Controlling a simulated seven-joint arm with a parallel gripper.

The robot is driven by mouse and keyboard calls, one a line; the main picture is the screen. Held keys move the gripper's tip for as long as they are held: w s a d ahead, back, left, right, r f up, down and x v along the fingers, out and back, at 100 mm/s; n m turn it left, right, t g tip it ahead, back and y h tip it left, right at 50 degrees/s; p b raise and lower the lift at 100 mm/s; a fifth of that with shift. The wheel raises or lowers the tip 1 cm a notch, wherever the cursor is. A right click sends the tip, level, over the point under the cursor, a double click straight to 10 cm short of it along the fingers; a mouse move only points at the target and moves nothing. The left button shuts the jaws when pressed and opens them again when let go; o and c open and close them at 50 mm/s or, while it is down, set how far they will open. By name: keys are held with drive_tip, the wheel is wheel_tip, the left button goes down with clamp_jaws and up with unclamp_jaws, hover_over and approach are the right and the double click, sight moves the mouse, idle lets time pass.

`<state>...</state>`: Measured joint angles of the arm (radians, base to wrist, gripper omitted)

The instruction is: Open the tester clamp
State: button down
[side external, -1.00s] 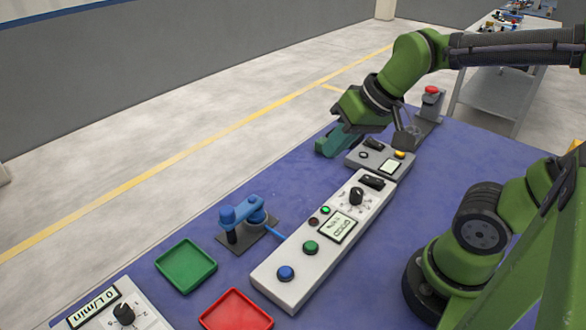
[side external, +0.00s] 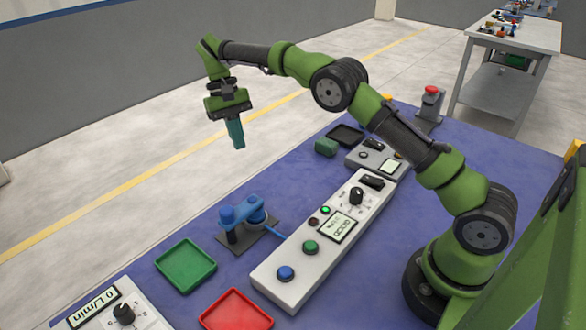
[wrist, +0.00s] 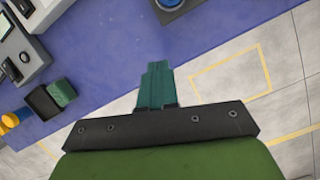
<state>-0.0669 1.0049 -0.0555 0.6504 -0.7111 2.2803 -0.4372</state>
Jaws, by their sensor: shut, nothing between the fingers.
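The blue tester with its clamp (side external: 245,215) stands on a dark base plate, left of the long control box. Part of it shows at the top edge of the wrist view (wrist: 172,4). I cannot tell from here whether the clamp is open or shut. My gripper (side external: 238,143) hangs in the air above the far edge of the table, behind and above the tester, pointing down. Its teal fingers (wrist: 155,84) are together with nothing between them.
The white control box (side external: 325,240) lies right of the tester. A green tray (side external: 186,266) and red tray (side external: 236,312) sit in front. A green block (side external: 326,147), dark tray (side external: 345,134) and small grey box (side external: 377,157) stand at the back. Blue table is clear between.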

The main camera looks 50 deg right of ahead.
sight(250, 195)
drive_tip(key=shift+m+y, duration=0.3)
drive_tip(key=shift+y, duration=0.3)
drive_tip(key=shift+s+a+f, duration=0.8)
drive_tip(key=shift+s+f, duration=0.2)
drive_tip(key=shift+s, duration=0.25)
drive_tip(key=shift+s+a+f, duration=0.85)
drive_tip(key=shift+s+f, duration=0.15)
drive_tip(key=shift+s, duration=0.2)
drive_tip(key=shift+s+a+f, duration=0.8)
drive_tip(key=shift+s+f, duration=0.2)
drive_tip(key=shift+s, duration=0.25)
